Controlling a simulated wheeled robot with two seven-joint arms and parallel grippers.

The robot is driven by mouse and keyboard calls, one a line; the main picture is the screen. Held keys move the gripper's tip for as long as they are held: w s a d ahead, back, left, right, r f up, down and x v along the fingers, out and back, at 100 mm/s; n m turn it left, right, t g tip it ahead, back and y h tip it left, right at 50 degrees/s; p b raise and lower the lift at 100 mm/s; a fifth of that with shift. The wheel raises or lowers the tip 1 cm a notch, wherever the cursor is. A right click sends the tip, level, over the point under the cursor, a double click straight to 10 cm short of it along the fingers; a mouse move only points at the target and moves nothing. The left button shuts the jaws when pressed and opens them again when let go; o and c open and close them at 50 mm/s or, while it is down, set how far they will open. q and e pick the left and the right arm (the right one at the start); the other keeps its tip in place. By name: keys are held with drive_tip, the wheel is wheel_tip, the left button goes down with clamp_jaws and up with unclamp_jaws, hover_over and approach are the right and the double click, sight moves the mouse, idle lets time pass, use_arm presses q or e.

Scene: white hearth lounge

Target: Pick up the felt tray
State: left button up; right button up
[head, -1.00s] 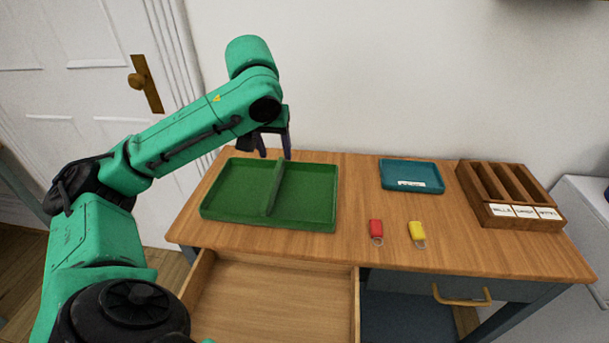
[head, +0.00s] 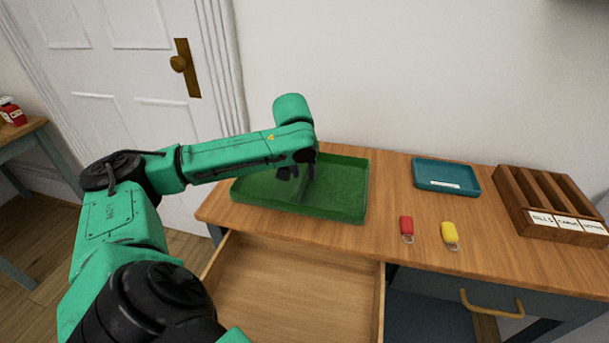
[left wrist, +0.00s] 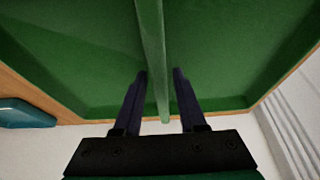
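The green felt tray (head: 343,188) lies on the wooden desk, left of its middle, with a divider across it. The divider (left wrist: 152,45) shows in the left wrist view. My left gripper (head: 296,174) is low over the tray. In the left wrist view its two dark fingers (left wrist: 160,85) stand apart, one on each side of the divider. Small gaps show between the fingers and the divider, so the gripper is open around it. My arm hides part of the tray in the head view. My right gripper is not in view.
An open empty drawer (head: 290,290) juts out below the tray. A red key fob (head: 406,226), a yellow key fob (head: 449,233), a teal tray (head: 446,175) and a wooden slotted organizer (head: 550,205) stand to the right. A wall is behind the desk.

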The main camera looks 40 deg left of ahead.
use_arm(q)
clamp_jaws()
